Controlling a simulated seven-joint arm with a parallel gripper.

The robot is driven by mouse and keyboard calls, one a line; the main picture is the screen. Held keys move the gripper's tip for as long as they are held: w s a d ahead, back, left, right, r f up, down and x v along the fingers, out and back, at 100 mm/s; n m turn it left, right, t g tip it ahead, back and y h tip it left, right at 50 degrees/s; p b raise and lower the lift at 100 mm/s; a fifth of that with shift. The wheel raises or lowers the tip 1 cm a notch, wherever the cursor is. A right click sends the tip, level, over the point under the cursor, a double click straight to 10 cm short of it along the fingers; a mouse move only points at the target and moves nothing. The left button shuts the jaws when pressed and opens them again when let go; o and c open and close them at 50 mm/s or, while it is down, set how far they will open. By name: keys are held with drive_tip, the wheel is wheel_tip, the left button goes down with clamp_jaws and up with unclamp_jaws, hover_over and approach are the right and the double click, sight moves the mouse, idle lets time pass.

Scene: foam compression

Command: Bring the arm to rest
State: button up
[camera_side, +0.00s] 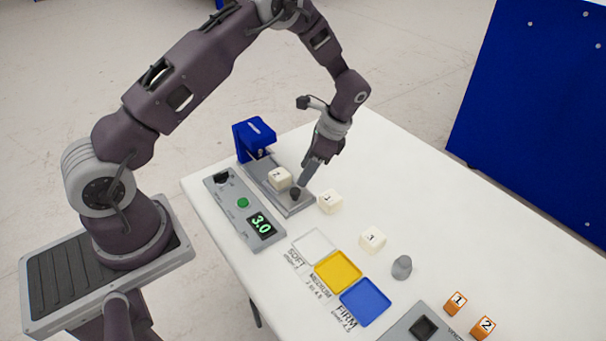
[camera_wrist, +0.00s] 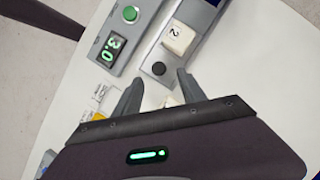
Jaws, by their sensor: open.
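My gripper (camera_side: 310,174) is just above the near right end of the grey test rig, close to its black knob (camera_side: 295,194). In the wrist view my gripper (camera_wrist: 160,80) has its two fingers spread apart with nothing held between them, and the black knob (camera_wrist: 158,69) shows just beyond the tips. A white foam block (camera_side: 280,179) marked 2 sits on the rig (camera_side: 292,208); it also shows in the wrist view (camera_wrist: 178,38). I cannot tell whether a fingertip touches the knob.
A blue press head (camera_side: 254,137) stands at the rig's far end. A control panel (camera_side: 243,208) reads 3.0. Two white blocks (camera_side: 330,201) (camera_side: 372,239), white, yellow (camera_side: 338,271) and blue (camera_side: 365,302) trays, a grey weight (camera_side: 401,267) and orange blocks (camera_side: 455,303) lie nearer.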

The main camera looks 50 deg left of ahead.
drive_tip(key=s+d+r+n+t+h, duration=0.1)
drive_tip(key=s+d+r+n+t, duration=0.15)
drive_tip(key=r, duration=0.55)
drive_tip(key=s+d+r+n+t, duration=0.1)
drive_tip(key=s+r, duration=0.2)
drive_tip(key=r, duration=0.4)
drive_tip(key=s+d+r+n+t+h, duration=0.1)
drive_tip(key=s+d+r, duration=0.15)
drive_tip(key=r, duration=0.55)
drive_tip(key=s+d+r+n+t, duration=0.1)
drive_tip(key=s+r+n+t, duration=0.1)
drive_tip(key=s, duration=0.6)
drive_tip(key=s+d+r+n+t+h, duration=0.1)
drive_tip(key=s+d+r+n+t, duration=0.1)
drive_tip(key=s, duration=0.6)
drive_tip(key=shift+s+d+r, duration=0.2)
drive_tip(key=shift+s+d, duration=0.1)
drive_tip(key=shift+s, duration=0.1)
